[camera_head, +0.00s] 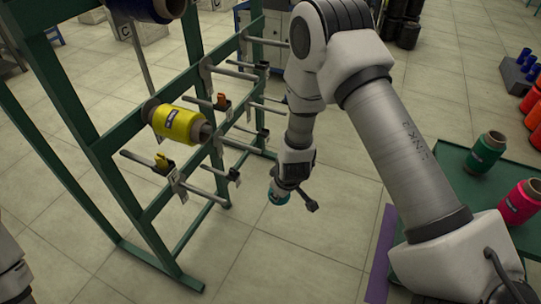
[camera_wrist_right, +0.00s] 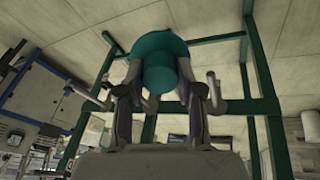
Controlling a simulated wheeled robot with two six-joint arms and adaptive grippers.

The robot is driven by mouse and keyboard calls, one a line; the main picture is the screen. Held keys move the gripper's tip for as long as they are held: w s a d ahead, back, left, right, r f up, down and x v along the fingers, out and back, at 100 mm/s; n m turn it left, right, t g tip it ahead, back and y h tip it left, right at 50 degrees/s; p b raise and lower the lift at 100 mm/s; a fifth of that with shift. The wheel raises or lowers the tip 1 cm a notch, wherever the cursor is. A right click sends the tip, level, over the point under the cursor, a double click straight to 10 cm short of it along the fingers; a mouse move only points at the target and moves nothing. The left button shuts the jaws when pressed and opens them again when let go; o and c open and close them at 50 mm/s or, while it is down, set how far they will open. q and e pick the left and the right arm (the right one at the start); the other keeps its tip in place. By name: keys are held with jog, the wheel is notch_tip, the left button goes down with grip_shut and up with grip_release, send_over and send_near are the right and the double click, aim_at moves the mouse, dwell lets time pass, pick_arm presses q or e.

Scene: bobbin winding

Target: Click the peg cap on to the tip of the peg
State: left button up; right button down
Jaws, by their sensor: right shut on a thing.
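A teal peg cap (camera_wrist_right: 159,72) is held between the fingers of my right gripper (camera_wrist_right: 158,80) in the right wrist view. It has a wide flange and a narrower round part. In the head view the cap (camera_head: 278,198) shows just below my right gripper (camera_head: 284,192), apart from the rack, over the floor to its right. The green rack (camera_head: 130,205) carries several grey pegs (camera_head: 205,190); a yellow bobbin (camera_head: 178,124) sits on one of them. I cannot tell which peg is meant. My left gripper is out of view; only a bit of its arm shows at the lower left.
A dark blue bobbin (camera_head: 150,8) hangs at the top left of the rack. A green-topped table (camera_head: 455,165) at the right holds a green bobbin (camera_head: 487,152) and a pink one (camera_head: 520,201). The tiled floor (camera_head: 290,260) in front of the rack is clear.

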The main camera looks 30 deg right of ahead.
jog(key=w+r+n+t+b, duration=0.1)
jog(key=w+d+n+t+y+b, duration=0.1)
jog(key=t, duration=0.1)
jog(key=w+d+r+n+t+b, duration=0.1)
jog(key=t, duration=0.1)
jog(key=shift+d+r+y, duration=0.1)
jog(key=shift+r+y, duration=0.2)
jog(key=shift+r, duration=0.05)
jog(key=r+n+t+y+b, duration=0.2)
jog(key=r, duration=0.1)
jog(key=w+a+r+t+y+b, duration=0.1)
jog(key=shift+r+n+t, duration=0.3)
jog(key=shift+n+t, duration=0.1)
jog(key=s+a+r+n+t+y+b, duration=0.1)
jog(key=s+a+r+n+y+b, duration=0.1)
jog(key=r+y, duration=0.3)
jog(key=s+a+r+n+y+b, duration=0.2)
jog(key=a+r, duration=0.1)
jog(key=r, duration=0.3)
jog(key=b+x, duration=0.3)
jog(key=x, duration=0.3)
jog(key=shift+w+r, duration=0.3)
jog(key=shift+w+a, duration=0.1)
jog(key=shift+a, duration=0.05)
